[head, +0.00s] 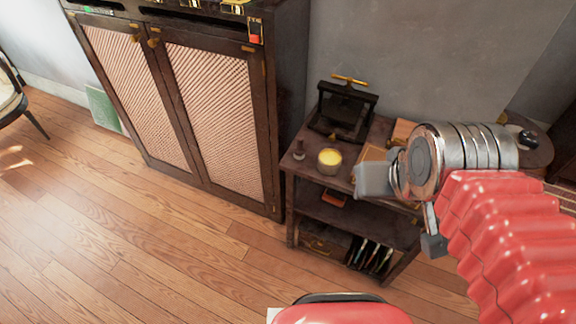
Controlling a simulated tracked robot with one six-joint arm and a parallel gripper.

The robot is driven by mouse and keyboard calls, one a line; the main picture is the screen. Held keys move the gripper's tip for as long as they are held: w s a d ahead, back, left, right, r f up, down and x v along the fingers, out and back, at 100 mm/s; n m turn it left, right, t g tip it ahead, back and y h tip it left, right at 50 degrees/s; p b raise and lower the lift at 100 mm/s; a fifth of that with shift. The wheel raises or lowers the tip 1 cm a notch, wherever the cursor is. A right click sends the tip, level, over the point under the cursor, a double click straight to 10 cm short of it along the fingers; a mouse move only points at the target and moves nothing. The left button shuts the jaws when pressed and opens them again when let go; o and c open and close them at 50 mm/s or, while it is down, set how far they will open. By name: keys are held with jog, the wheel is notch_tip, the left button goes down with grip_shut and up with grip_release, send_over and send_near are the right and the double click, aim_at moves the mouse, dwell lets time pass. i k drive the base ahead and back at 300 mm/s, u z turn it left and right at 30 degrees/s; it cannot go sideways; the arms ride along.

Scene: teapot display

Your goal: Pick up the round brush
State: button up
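My gripper (403,212) is at the right, at the end of my red arm, in front of the small wooden shelf (335,214). Its two grey fingers are spread apart, with nothing visible between them. On the shelf top, left of my gripper, stands a short round object with a yellow top (329,160). I cannot tell whether it is the round brush or a tin. My gripper and arm hide part of the shelf's right side.
A black press with a brass handle (345,106) stands at the back of the shelf top. A tall cabinet (215,120) stands to the left. A small round table (535,150) is at the right. The wooden floor (130,240) in front is clear.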

aim_at(299, 151)
jog(key=u, duration=0.4)
jog(key=k, duration=0.9)
jog(key=u, duration=1)
jog(key=i, duration=1.45)
jog(key=z, duration=0.5)
jog(key=i, duration=0.65)
jog(key=z, duration=0.55)
